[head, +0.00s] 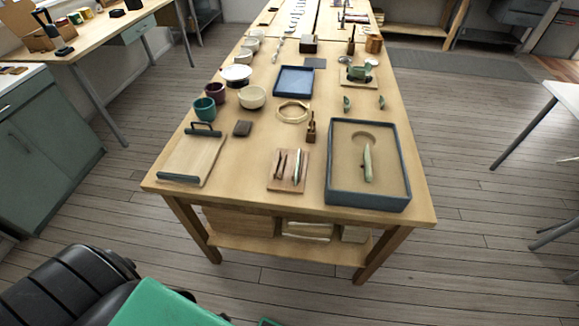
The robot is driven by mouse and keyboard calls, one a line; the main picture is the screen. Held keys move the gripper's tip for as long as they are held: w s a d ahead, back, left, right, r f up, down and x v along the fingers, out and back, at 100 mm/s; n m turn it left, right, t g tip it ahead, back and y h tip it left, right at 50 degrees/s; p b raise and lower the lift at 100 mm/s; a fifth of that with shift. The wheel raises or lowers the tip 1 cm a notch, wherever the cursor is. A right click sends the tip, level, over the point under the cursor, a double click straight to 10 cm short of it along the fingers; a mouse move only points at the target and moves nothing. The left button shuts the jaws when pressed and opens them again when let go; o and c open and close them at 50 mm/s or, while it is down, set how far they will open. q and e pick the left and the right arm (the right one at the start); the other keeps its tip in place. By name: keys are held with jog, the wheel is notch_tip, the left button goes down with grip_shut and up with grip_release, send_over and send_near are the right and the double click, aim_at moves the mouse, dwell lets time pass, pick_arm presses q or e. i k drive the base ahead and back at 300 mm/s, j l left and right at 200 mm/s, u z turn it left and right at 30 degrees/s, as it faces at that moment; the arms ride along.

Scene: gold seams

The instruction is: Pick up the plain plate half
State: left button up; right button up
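A pale green, thin piece (367,163) stands nearly edge-on in the blue-rimmed sand tray (404,160) at the front right of the table. It looks like a plate half, but I cannot tell whether it is the plain one. Two smaller green pieces, one on the left (347,103) and one on the right (381,102), stand on the table behind the tray. A curved dent shows in the sand behind the pale piece. Neither of my grippers is in view.
A wooden board with a dark handle (193,158) lies front left, and a small tool board (288,170) lies left of the sand tray. Cups, bowls, a white plate (236,73) and an empty blue tray (294,81) stand farther back. The table's right edge is mostly clear.

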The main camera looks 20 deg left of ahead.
aim_at(367, 157)
jog(key=l+z, duration=0.15)
jog(key=l, duration=1.3)
jog(key=i, duration=0.05)
